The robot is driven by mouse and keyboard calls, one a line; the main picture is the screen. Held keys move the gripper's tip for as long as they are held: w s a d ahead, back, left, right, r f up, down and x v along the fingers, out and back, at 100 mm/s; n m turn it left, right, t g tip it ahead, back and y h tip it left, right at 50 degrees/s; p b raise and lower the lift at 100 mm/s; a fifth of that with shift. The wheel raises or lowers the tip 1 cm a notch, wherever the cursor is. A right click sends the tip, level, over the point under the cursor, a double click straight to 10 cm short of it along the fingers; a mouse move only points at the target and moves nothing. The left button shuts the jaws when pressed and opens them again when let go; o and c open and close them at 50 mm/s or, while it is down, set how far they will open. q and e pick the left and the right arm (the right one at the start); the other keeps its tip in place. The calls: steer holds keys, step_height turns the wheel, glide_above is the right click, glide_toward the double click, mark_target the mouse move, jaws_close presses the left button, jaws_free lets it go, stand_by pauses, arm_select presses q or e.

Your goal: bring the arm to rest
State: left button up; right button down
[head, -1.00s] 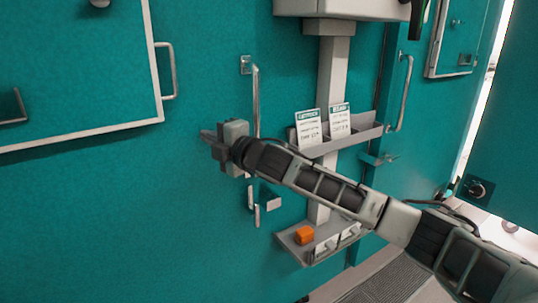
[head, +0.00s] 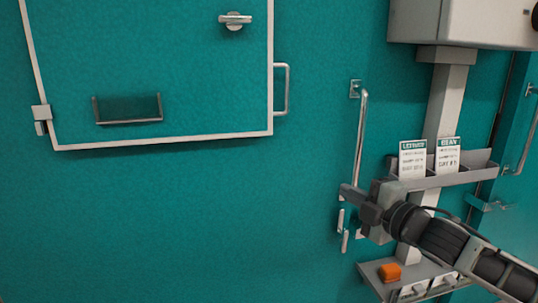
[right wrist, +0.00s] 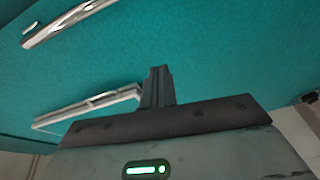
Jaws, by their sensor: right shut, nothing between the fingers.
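My right gripper (head: 346,191) is in the lower right of the head view, its arm coming in from the lower right corner. It is shut and empty, in front of the teal wall and overlapping the lower part of a long vertical handle (head: 360,125). I cannot tell whether it touches that handle. In the right wrist view the closed fingers (right wrist: 157,85) stand together with nothing between them. My left gripper is not in view.
A teal hatch (head: 190,60) with a white frame and side handle (head: 283,88) is at upper left. At right, a post carries a holder (head: 470,172) with a LETTUCE card (head: 412,162) and a BEAN card (head: 447,158). An orange block (head: 389,272) sits on the lower shelf (head: 372,276).

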steer(key=s+a+f+m+g, duration=0.1)
steer(key=s+a+f+m, duration=0.4)
steer(key=f, duration=0.4)
steer(key=s+a+f+m+g, duration=0.1)
steer(key=s+a+f+m, duration=0.4)
steer(key=f, duration=0.4)
steer(key=s+d+f+m+g+h, duration=0.1)
steer(key=s+f+m, duration=0.3)
steer(key=s, duration=0.5)
steer(key=s+d+f+m+g+h, duration=0.2)
steer(key=s+f+m, duration=0.3)
steer(key=s+f, duration=0.4)
steer(key=shift+s+h, duration=0.35)
steer(key=shift+h, duration=0.45)
